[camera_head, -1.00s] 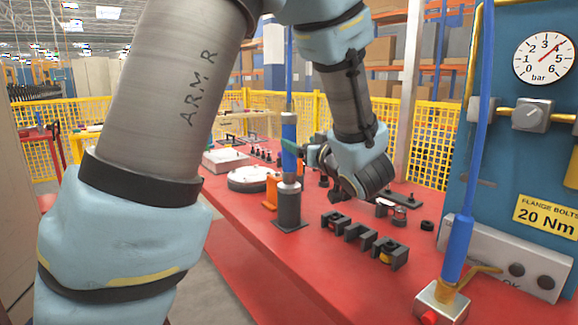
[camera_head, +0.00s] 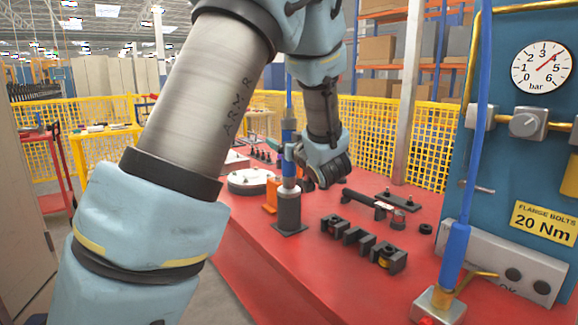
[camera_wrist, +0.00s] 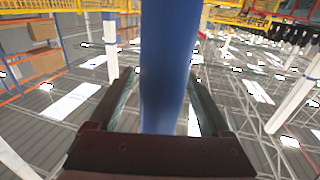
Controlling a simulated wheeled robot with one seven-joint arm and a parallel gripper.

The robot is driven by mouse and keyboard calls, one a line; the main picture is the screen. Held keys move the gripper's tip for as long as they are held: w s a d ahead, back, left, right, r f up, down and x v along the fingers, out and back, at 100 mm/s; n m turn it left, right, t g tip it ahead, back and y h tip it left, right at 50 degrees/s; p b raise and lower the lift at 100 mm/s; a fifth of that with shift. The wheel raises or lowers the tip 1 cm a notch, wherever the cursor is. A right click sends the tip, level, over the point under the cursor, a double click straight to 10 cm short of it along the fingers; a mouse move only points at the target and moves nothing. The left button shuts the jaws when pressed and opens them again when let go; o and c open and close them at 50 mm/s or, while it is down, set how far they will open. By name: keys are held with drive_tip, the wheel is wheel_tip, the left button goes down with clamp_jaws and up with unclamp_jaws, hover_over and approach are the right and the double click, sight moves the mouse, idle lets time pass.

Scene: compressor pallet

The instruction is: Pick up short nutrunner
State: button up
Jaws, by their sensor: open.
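A blue upright nutrunner (camera_head: 289,167) stands in a black holder (camera_head: 288,210) on the red bench, with a thin blue hose rising from its top. My gripper (camera_head: 295,152) is at its right side in the head view, at the height of its upper body. In the wrist view, a blue cylinder (camera_wrist: 168,60) runs between the two open fingers of my gripper (camera_wrist: 163,98), with a visible gap beside the right finger. Contact on the left cannot be told. Another blue tool (camera_head: 455,252) hangs on a hose at the right front, over a metal block.
Black blocks (camera_head: 352,236) and a dark tool lying flat (camera_head: 370,203) are right of the holder. An orange piece (camera_head: 271,196) stands close on its left, near a round white plate (camera_head: 250,181). A blue panel with a gauge (camera_head: 542,66) bounds the right.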

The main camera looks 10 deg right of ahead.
clamp_jaws()
idle(0.6)
drive_tip(key=shift+r, duration=0.1)
idle(0.6)
